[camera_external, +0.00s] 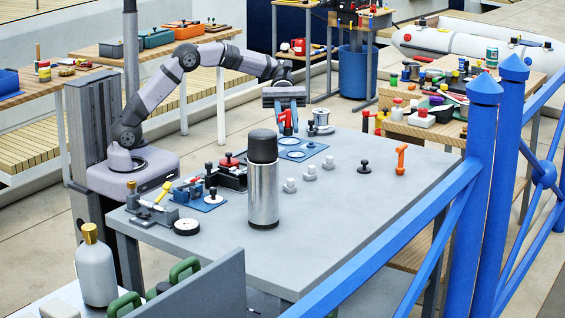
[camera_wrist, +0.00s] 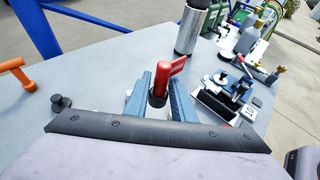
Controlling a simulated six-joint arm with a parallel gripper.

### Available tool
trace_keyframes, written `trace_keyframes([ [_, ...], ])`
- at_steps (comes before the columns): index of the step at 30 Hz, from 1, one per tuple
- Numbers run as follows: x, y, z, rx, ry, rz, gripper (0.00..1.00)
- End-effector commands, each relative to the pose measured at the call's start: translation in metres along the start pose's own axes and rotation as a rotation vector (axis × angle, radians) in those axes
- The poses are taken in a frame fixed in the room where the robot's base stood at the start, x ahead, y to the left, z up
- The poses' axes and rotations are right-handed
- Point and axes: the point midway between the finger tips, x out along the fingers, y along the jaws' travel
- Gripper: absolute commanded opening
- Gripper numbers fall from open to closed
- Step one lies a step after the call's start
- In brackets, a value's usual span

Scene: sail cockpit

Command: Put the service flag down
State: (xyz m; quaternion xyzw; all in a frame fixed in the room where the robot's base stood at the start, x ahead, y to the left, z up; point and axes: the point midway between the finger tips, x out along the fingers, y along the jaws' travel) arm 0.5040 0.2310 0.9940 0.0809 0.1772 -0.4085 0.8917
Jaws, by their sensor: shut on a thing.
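The service flag is red, with a short post and a flat tab bearing pale lettering. In the wrist view the flag (camera_wrist: 172,70) stands between the blue fingers of my gripper (camera_wrist: 159,95), which is shut on its post. In the external view my gripper (camera_external: 286,103) points down with the red flag (camera_external: 288,117) below it. The flag is over the back part of the grey table, at a blue mat with pale round marks (camera_external: 301,149). I cannot tell whether its lower end touches the mat; the fingers hide it in the wrist view.
A silver flask with a black cap (camera_external: 263,180) stands near the table's middle. Small grey blocks (camera_external: 310,172), a black knob (camera_external: 365,166) and an orange handle (camera_external: 401,159) are to its right. A metal spool (camera_external: 321,122) is beside the mat. The front right tabletop is clear.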

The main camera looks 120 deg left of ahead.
Motion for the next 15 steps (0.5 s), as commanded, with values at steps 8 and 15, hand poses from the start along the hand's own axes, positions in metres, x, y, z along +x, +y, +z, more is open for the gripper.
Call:
trace_keyframes([
  [8,0.074,-0.035,0.063,0.073,0.0,-0.174,0.0],
  [15,0.135,-0.042,0.109,0.068,0.0,-0.162,0.0],
])
